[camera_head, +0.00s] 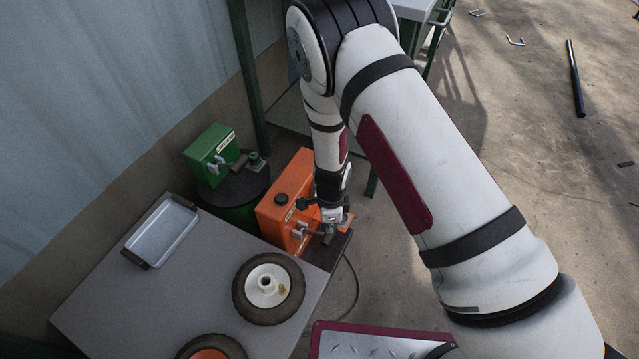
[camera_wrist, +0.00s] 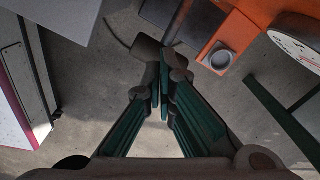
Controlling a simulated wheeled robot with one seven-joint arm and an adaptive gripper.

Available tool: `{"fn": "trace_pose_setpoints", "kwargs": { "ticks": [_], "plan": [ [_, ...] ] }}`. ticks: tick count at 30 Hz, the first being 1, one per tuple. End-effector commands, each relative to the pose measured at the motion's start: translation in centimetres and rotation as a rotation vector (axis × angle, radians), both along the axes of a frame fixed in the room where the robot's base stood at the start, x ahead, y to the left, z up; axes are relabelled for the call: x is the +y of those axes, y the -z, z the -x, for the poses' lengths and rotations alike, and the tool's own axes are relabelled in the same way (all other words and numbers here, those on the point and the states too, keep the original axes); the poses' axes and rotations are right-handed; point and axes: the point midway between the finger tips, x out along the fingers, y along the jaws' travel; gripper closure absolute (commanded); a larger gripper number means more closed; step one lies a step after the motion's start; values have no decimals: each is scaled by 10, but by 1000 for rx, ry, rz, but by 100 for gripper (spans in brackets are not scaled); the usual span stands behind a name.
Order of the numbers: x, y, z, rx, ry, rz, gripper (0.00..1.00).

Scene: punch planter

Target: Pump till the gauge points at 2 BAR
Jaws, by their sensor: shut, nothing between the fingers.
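An orange pump unit (camera_head: 282,200) with a dark round cap stands at the far end of the grey table. Its orange body also shows at the top right of the wrist view (camera_wrist: 254,30). A white round gauge (camera_wrist: 302,45) is cut off at the right edge there, and I cannot read its needle. My gripper (camera_wrist: 162,100) is shut and empty, pointing down beside the pump. A dark grey rounded handle (camera_wrist: 147,48) lies just beyond the fingertips; I cannot tell whether they touch it. In the head view my gripper (camera_head: 331,222) is by the pump's right side.
A green box (camera_head: 212,152) sits on a dark green drum behind the pump. The table (camera_head: 130,300) holds a metal tray (camera_head: 162,232) and a wheel (camera_head: 268,288); a second wheel is partly cut off. A dark red-edged case (camera_head: 375,343) is at the bottom.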

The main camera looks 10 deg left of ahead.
Motion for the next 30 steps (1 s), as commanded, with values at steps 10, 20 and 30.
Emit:
{"fn": "trace_pose_setpoints", "kwargs": {
  "ticks": [10, 20, 30],
  "plan": [
    [0, -17, 0, -1, 0, -1, 100],
    [0, -47, 0, -1, -1, 0, 100],
    [0, -60, 0, 0, 0, 0, 100]
  ]
}}
